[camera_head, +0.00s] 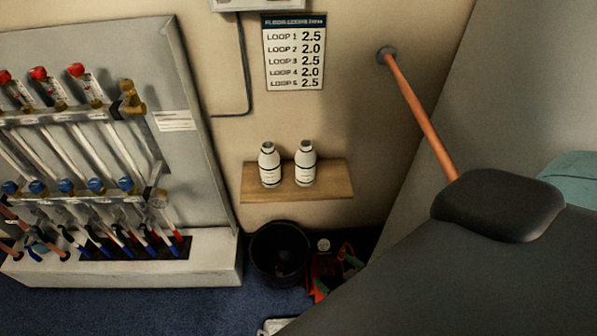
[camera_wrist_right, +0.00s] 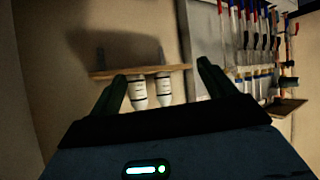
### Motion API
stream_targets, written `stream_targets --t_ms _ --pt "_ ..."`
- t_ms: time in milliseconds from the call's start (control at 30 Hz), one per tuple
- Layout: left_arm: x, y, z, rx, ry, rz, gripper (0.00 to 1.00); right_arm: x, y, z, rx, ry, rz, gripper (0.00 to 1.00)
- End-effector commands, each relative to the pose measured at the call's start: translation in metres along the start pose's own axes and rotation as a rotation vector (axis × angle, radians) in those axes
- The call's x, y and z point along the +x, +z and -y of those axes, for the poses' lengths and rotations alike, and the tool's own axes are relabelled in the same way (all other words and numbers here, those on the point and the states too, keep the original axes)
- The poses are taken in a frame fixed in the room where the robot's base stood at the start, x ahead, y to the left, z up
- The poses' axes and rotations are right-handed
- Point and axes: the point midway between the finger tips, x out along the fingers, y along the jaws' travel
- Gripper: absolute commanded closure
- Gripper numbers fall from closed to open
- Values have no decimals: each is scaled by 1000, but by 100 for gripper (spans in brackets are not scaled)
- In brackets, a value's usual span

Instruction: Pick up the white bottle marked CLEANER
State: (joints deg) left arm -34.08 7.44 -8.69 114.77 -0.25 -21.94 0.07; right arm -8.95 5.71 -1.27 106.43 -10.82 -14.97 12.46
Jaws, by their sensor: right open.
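Two white bottles with dark caps stand upright side by side on a small wooden wall shelf (camera_head: 318,191): a left bottle (camera_head: 269,166) and a right bottle (camera_head: 305,164). Their label print is too small to read, so I cannot tell which says CLEANER. The right wrist view is upside down, with both bottles (camera_wrist_right: 138,94) (camera_wrist_right: 163,90) hanging below the shelf (camera_wrist_right: 110,74). My right gripper (camera_wrist_right: 161,70) is open and empty, its fingers spread to either side of the bottles in the picture, still apart from them. My left gripper is not in view.
A manifold panel (camera_head: 185,100) with pipes and valves stands left of the shelf. A black bucket (camera_head: 262,262) and red items (camera_head: 322,272) lie below on the floor. A copper pipe (camera_head: 420,108) slants out at right. A chart (camera_head: 294,52) hangs above.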

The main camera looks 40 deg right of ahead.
Motion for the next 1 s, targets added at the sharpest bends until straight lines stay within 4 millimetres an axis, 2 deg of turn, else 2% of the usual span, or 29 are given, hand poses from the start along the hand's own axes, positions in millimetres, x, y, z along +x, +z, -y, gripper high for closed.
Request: stream_targets --t_ms 33,200,400,500,700,833,1000 --pt "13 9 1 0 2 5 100 25 1 -8 6 23 -32 17" --pt "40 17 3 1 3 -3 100 87 -40 -39 34 93 -178 17" --pt "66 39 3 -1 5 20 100 144 -99 -73 76 164 -356 17" --pt "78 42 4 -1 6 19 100 163 -128 -88 99 189 -434 17" --pt "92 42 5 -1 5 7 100 182 -168 -106 128 218 -534 17" --pt "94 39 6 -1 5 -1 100 185 -178 -111 136 225 -559 17" --pt "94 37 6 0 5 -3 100 185 -181 -112 137 225 -563 17"
